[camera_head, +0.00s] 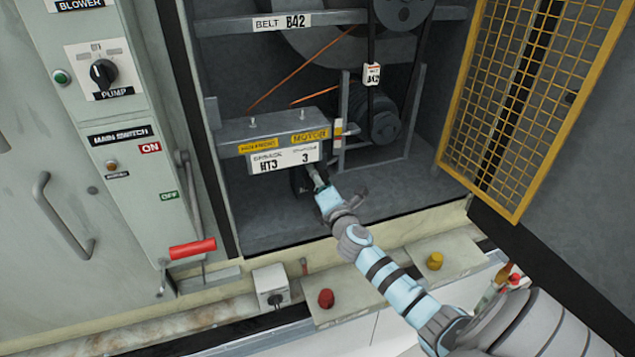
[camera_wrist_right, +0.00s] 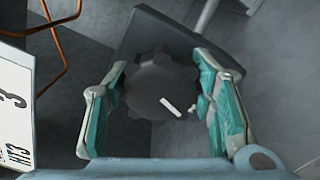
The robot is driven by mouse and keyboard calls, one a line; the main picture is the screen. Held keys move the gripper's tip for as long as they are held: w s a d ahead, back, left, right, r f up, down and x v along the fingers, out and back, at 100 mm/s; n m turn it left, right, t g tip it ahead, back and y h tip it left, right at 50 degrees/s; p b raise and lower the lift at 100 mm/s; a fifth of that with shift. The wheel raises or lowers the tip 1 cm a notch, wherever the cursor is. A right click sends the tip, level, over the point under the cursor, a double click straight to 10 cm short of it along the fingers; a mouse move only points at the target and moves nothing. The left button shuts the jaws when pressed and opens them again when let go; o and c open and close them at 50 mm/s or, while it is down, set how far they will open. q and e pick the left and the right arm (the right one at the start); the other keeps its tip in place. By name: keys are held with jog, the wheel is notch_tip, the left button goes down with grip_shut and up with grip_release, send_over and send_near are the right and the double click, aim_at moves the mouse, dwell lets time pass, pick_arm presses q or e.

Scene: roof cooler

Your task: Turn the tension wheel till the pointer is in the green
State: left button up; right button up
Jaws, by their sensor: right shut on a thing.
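The tension wheel (camera_wrist_right: 150,82) is a dark, lobed knob with a white mark on its face, seen in the right wrist view. My right gripper (camera_wrist_right: 165,95) has its green-padded fingers on either side of it and is shut on the wheel. In the head view my right gripper (camera_head: 317,183) is at the front of the motor bracket (camera_head: 230,150), under the HT3 label, and mostly hides the wheel. A small strip with coloured bands (camera_head: 338,130) is at the bracket's right end. I cannot make out a pointer or its reading. My left gripper is not in view.
A belt (camera_head: 371,45) runs down to the motor pulley (camera_head: 381,115) behind the bracket. A yellow mesh door (camera_head: 520,100) stands open at right. The switch panel (camera_head: 110,120) with a red-handled lever (camera_head: 192,249) is at left. The cabinet floor (camera_head: 265,225) is clear.

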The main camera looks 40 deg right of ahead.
jog(key=m, duration=0.1)
jog(key=m+b, duration=0.1)
jog(key=m, duration=0.1)
jog(key=m+b, duration=0.1)
jog(key=shift+f, duration=0.25)
jog(key=shift+m+b, duration=0.65)
jog(key=shift+m, duration=1.25)
jog(key=o, duration=1.2)
jog(key=shift+c, duration=0.2)
jog(key=v, duration=1.2)
